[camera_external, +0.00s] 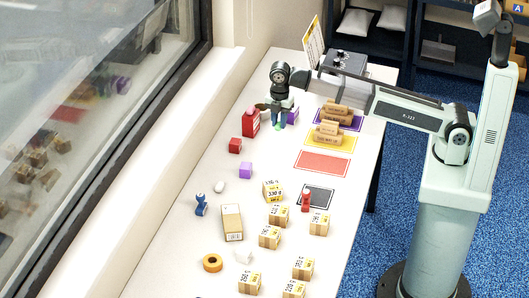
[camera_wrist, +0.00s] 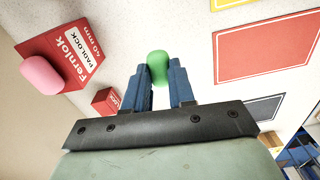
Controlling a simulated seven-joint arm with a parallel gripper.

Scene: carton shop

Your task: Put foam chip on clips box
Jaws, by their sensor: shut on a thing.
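My gripper (camera_wrist: 160,84) is shut on a green foam chip (camera_wrist: 158,66), held between the blue fingertips. In the external view my gripper (camera_external: 277,118) is over the far part of the table, just right of a tall red box, with the green chip (camera_external: 277,127) low between the fingers. I cannot read which box is the clips box. The small red box also shows in the wrist view (camera_wrist: 105,101).
The tall red padlock box (camera_external: 250,122) stands close left of my gripper; a pink piece (camera_wrist: 42,75) appears over it. Brown packets lie on purple and yellow mats to the right. A red mat (camera_external: 322,162) is bare. Several cartons and a tape roll (camera_external: 212,263) fill the near table.

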